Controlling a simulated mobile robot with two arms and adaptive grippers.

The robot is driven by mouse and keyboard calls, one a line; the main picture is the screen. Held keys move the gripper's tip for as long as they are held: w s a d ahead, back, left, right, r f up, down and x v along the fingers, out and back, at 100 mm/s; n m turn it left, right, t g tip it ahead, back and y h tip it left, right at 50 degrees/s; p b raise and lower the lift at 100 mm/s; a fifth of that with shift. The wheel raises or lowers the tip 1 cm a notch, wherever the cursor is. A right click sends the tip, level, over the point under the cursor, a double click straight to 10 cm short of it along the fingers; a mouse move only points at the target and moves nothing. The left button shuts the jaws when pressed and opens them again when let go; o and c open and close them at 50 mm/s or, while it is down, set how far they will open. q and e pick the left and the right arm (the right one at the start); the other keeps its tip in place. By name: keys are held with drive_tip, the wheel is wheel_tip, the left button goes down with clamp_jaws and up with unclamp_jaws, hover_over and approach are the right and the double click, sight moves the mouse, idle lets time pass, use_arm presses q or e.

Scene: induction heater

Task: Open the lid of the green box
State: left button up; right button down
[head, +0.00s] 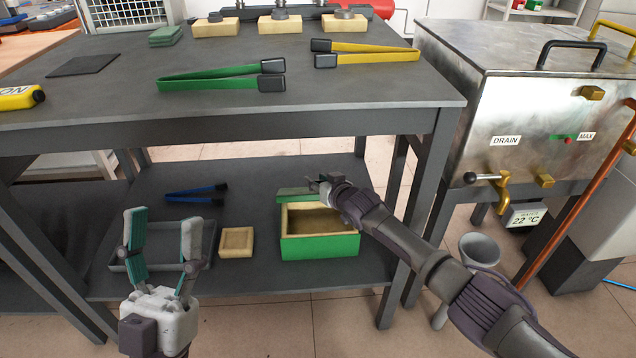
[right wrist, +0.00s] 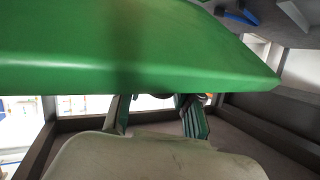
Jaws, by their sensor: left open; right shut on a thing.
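The green box (head: 320,247) stands on the lower shelf of the table, and its pale inside is partly visible from above. Its green lid (head: 296,194) is off the near rim and sits at the back left of the opening. My right gripper (head: 318,184) is shut on the lid; its fingers are mostly hidden in the head view. In the right wrist view the lid (right wrist: 130,50) fills the upper part, with the fingers (right wrist: 160,115) just below it. My left gripper (head: 163,225) is open and empty, in front of the shelf, left of the box.
On the lower shelf are a small wooden block (head: 236,242), a dark tray (head: 125,264) and blue tongs (head: 197,194). The tabletop above holds green tongs (head: 205,80) and yellow tongs (head: 370,52). A metal tank (head: 520,100) stands at the right.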

drive_tip(key=shift+w+d+r, duration=0.1)
drive_tip(key=shift+r, duration=0.1)
drive_tip(key=c, duration=0.8)
unclamp_jaws()
drive_tip(key=shift+f, duration=0.15)
drive_tip(key=shift+s+d, duration=0.15)
drive_tip(key=shift+s, duration=0.35)
drive_tip(key=v, duration=1.1)
drive_tip(key=shift+d, duration=0.1)
